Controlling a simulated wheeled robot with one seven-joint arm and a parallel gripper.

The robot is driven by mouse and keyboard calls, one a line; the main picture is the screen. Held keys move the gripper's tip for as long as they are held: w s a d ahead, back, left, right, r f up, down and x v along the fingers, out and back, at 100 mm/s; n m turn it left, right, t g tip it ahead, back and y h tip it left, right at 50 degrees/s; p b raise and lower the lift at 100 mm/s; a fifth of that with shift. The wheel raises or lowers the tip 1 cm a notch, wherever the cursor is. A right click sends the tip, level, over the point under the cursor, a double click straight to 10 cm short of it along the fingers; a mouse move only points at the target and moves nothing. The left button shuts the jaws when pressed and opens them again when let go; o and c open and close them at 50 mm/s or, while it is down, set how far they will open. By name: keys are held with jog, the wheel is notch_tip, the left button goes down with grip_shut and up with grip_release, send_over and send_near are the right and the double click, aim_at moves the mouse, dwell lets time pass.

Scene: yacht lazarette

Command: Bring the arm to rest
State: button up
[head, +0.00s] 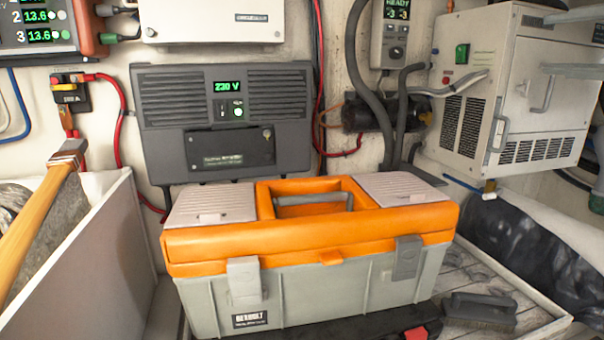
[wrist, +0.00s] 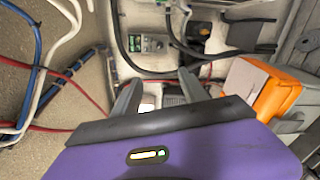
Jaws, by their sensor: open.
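My gripper (wrist: 160,92) shows in the wrist view, with its two grey fingers apart and nothing between them. Below them is the purple body of my gripper with a small lit strip. The fingers point toward the wall equipment and touch nothing that I can see. In the head view I cannot make out my gripper clearly; grey bars cross the right edge, and I cannot tell what they belong to.
A grey toolbox with an orange lid (head: 330,232) stands shut in front; its orange part shows at right in the wrist view (wrist: 262,88). Behind are a dark 230 V unit (head: 225,118), a white cabinet (head: 515,95) and cables. A wooden-handled tool (head: 38,220) leans left. A brush (head: 480,308) lies right.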

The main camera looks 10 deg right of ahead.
jog(key=s+r+m+t, duration=0.3)
jog(key=r+m+t, duration=0.2)
jog(key=r, duration=0.2)
jog(key=s+f+m+h, duration=0.2)
jog(key=f+m+h, duration=0.5)
jog(key=f+m, duration=0.5)
jog(key=s+f+m+h, duration=0.2)
jog(key=f+m+h, duration=0.4)
jog(key=f+m, duration=0.7)
jog(key=s+a+f+n+g+y, duration=0.1)
jog(key=s+a+f, duration=0.3)
jog(key=f, duration=0.6)
jog(key=s+a+f+g+y, duration=0.1)
jog(key=a+f+g, duration=0.1)
jog(key=a+f, duration=0.6)
jog(key=s+a+f+n+g+y, duration=0.2)
jog(key=s+a+f+y, duration=0.3)
jog(key=s+f, duration=0.4)
jog(key=s+a+f+n+g+y, duration=0.3)
jog(key=s+a+f+n+y, duration=0.2)
jog(key=s+a+f, duration=0.3)
jog(key=s+f, duration=0.2)
jog(key=s, duration=0.1)
jog(key=shift+a, duration=0.3)
